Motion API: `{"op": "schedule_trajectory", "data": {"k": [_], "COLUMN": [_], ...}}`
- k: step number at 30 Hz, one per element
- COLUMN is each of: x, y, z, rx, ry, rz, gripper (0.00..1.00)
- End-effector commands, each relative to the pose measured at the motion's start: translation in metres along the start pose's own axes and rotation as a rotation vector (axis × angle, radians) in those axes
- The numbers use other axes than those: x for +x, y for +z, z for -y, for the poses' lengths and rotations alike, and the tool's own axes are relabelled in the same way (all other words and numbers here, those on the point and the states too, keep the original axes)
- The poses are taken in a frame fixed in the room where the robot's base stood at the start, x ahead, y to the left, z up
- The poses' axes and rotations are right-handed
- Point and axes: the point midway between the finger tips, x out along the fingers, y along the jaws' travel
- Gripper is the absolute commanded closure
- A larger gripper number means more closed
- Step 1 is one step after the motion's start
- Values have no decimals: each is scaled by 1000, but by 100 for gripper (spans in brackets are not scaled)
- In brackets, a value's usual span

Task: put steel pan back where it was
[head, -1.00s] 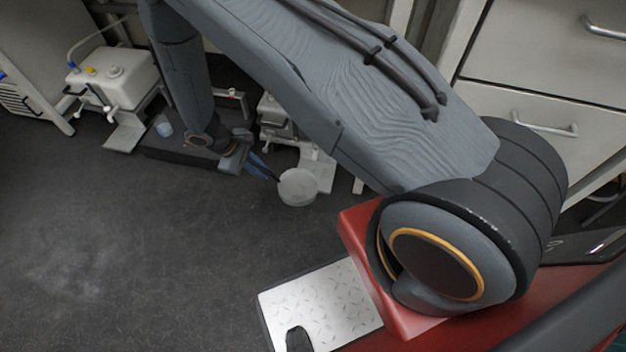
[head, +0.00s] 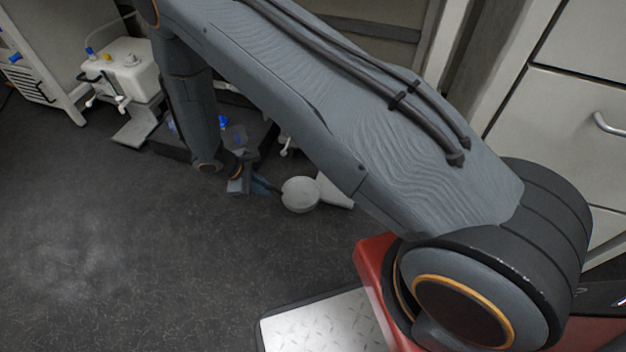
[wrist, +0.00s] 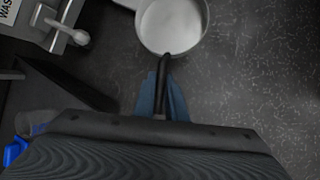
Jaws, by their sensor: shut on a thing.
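The steel pan (head: 300,194) is a round, pale, shallow pan with a dark handle. In the wrist view the pan (wrist: 172,24) is at the top centre, cut off by the upper edge, with its handle pointing back toward me. My gripper (wrist: 163,90) is shut on the handle, its blue fingers on either side of it. In the head view my gripper (head: 264,187) is low, just left of the pan, with dark floor around it. The exact height of the pan above the floor cannot be told.
A white container with a tap (head: 120,68) stands at the back left. A dark low platform (head: 256,134) with blue-topped items lies behind my gripper, partly hidden by my arm. Drawers (head: 585,85) stand at the right. The floor (head: 130,240) at front left is clear.

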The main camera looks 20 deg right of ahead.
Motion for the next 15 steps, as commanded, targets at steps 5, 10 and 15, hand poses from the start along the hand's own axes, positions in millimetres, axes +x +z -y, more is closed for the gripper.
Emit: {"op": "schedule_trajectory", "data": {"k": [5, 10, 15], "x": [23, 42, 56], "y": [34, 65, 89], "z": [-22, -42, -57], "rx": [6, 5, 3], "ry": [-2, -2, -1], "rz": [1, 1, 1], "gripper": [100, 100, 100]}}
